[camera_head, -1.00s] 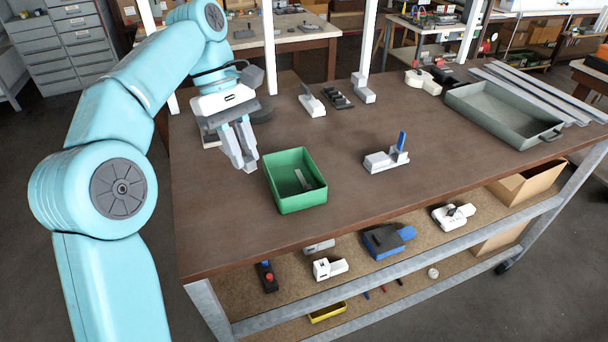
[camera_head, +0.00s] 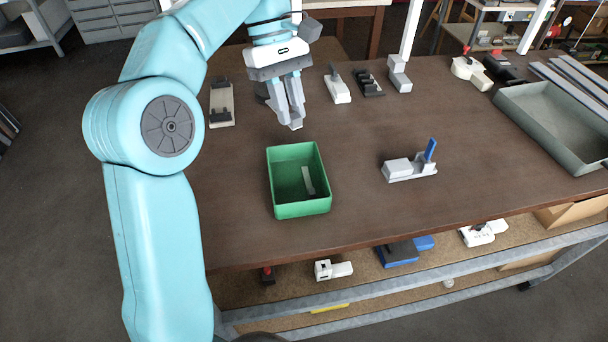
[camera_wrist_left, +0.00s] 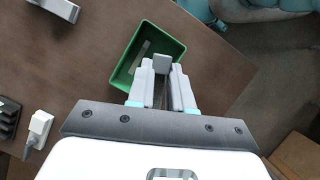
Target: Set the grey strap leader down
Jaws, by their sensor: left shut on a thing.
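My left gripper (camera_head: 291,119) is shut on a small grey piece, which I take to be the grey strap leader (camera_head: 296,126). In the head view it is above the table, just behind the green bin. In the left wrist view the piece (camera_wrist_left: 161,62) shows as a grey square between the fingertips of the gripper (camera_wrist_left: 162,75), and the fingers hide the rest of it. The green bin (camera_head: 300,210) is open-topped, with a pale flat strip (camera_head: 308,180) inside; the bin also shows in the left wrist view (camera_wrist_left: 122,72). My right gripper is not in view.
A white-grey fixture with a blue upright tab (camera_head: 410,168) stands right of the bin. A grey tray (camera_head: 545,120) lies at the far right. Small fixtures (camera_head: 338,88) line the back, and a pale rail piece (camera_head: 221,104) lies left. The brown tabletop (camera_head: 350,215) around the bin is bare.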

